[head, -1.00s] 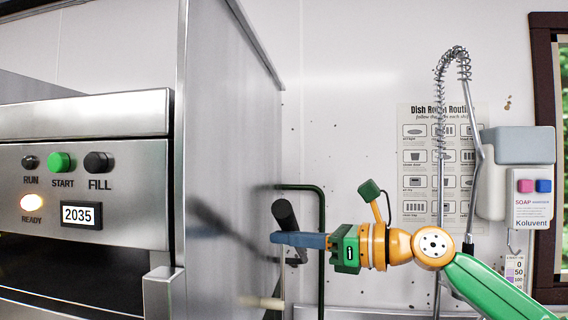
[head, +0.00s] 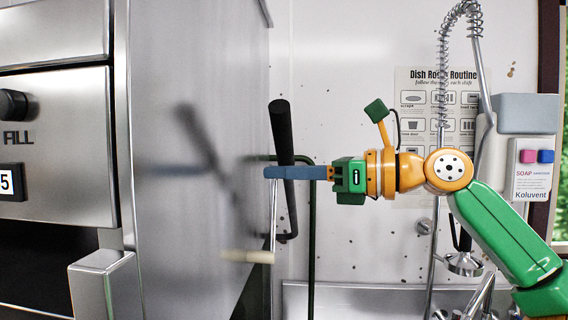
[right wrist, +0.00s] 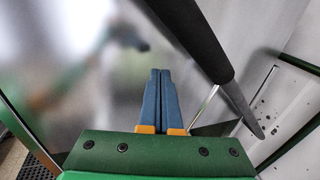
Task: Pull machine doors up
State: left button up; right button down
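The steel dish machine (head: 190,60) fills the left of the head view. A long black handle bar (head: 281,128) stands by its right side, nearly upright and slightly tilted. It also crosses the right wrist view (right wrist: 195,38). My right gripper (head: 268,172) comes in from the right, its blue fingers crossing in front of the bar. In the right wrist view its fingers (right wrist: 158,75) lie together with nothing seen between them, and the bar passes beside them, on the right. I cannot tell whether they touch it. The machine's door edges are not clear. My left gripper is not in view.
A cream-tipped rod (head: 250,256) sticks out below the bar. A dark green pipe (head: 312,240) runs behind. At the right are a spray hose (head: 442,80), a sink edge (head: 350,290) and a soap dispenser (head: 528,115).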

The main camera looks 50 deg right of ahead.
jog(key=v, duration=0.9)
jog(key=shift+s+d+f+b, duration=0.15)
jog(key=shift+s+d+b, duration=0.15)
jog(key=shift+d+b, duration=0.1)
jog(key=shift+w, duration=0.1)
